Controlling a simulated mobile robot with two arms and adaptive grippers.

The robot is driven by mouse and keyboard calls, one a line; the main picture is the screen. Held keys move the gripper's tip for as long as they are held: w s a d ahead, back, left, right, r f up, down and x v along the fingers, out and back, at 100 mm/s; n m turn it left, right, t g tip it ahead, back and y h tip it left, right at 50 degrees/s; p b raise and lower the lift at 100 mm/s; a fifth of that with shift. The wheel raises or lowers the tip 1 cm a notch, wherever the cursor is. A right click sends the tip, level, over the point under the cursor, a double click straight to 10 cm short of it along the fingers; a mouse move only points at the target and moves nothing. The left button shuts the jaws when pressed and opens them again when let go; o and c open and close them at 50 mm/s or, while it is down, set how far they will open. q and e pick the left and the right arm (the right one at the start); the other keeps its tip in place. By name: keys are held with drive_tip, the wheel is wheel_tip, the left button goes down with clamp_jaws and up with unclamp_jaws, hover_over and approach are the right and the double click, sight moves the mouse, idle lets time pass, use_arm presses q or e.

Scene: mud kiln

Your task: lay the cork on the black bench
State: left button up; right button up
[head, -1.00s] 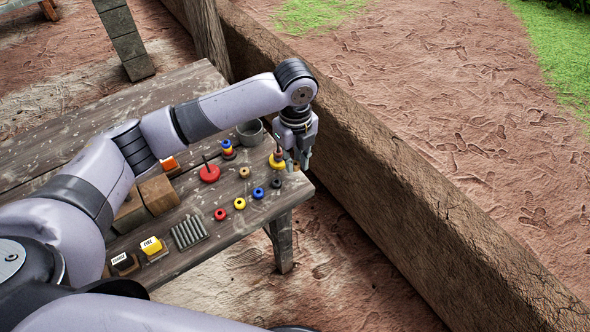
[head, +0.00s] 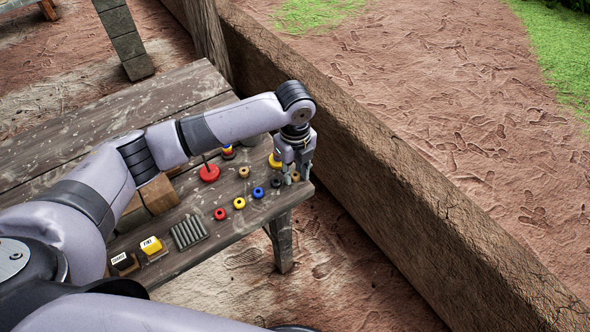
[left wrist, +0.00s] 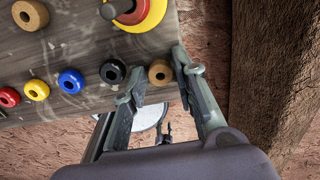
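The cork (head: 296,177), a small light-brown piece with a dark centre, is at the right front corner of the dark, weathered bench (head: 95,105). My left gripper (head: 294,172) points down at this corner with the cork at its fingertips. In the left wrist view the cork (left wrist: 160,72) lies between the two fingertips, which sit close on both sides of it, beside a black ring (left wrist: 113,71). I cannot tell whether its underside touches the bench. My right gripper is not in view.
Red (head: 220,214), yellow (head: 239,203) and blue (head: 258,193) rings line the front of the bench. A thick mud wall (head: 410,190) runs close along the right.

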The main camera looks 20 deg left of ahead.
use_arm(q)
wheel_tip(320, 180, up, 12)
drive_tip(key=shift+r, duration=0.2)
idle(0.4)
idle(0.4)
